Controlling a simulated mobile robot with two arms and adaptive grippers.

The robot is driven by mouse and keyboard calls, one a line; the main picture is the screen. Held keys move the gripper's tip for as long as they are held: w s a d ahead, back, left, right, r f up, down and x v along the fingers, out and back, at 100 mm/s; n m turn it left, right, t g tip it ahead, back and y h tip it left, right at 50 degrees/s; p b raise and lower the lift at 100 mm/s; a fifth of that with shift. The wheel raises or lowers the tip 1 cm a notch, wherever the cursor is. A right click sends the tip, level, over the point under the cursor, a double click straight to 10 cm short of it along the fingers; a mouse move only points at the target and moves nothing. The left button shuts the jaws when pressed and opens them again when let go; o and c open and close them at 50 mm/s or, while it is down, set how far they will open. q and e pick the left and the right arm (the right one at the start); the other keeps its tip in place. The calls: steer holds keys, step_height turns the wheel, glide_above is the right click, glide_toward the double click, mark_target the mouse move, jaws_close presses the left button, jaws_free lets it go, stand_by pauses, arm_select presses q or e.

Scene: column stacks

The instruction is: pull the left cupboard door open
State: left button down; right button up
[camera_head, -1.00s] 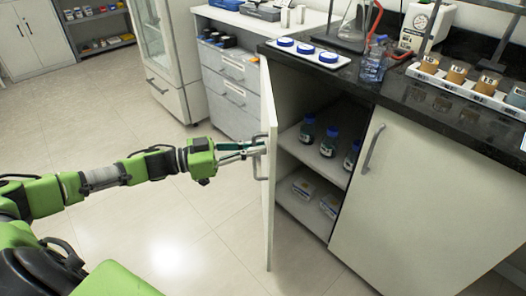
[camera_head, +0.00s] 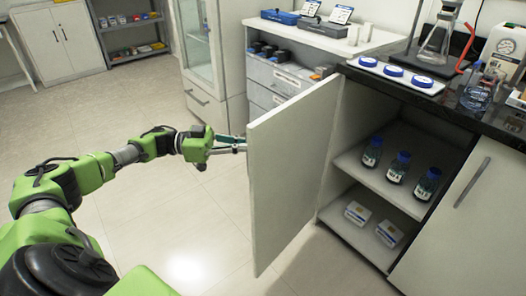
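The left cupboard door (camera_head: 292,160) stands swung wide open, its inner face turned toward me. Its handle is on the outer face and hidden. My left gripper (camera_head: 238,145) reaches in from the left to the outer side of the door, near its free edge. Its fingertips are hidden behind the door, so their grip on the handle does not show. The cupboard (camera_head: 345,158) is open to view, with blue-capped bottles (camera_head: 398,167) on the upper shelf and small white boxes (camera_head: 358,212) below. My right gripper is out of view.
The right cupboard door (camera_head: 462,225) is shut. The dark counter (camera_head: 450,105) above carries a white tray (camera_head: 395,76) with blue-lidded dishes and glassware. A drawer unit (camera_head: 278,85) stands behind the open door. The floor (camera_head: 150,215) on the left is clear.

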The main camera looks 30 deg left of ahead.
arm_select(q)
steer(key=shift+w+a+f, duration=0.1)
steer(key=shift+w+a, duration=0.05)
steer(key=shift+a, duration=0.4)
steer(key=shift+w+a, duration=0.1)
steer(key=shift+a, duration=0.45)
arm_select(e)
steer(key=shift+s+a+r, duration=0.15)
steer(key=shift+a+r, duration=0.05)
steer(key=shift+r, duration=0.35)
arm_select(q)
steer(key=c, duration=2.5)
jaws_free()
steer(key=shift+s+a, duration=0.1)
steer(key=v, duration=1.2)
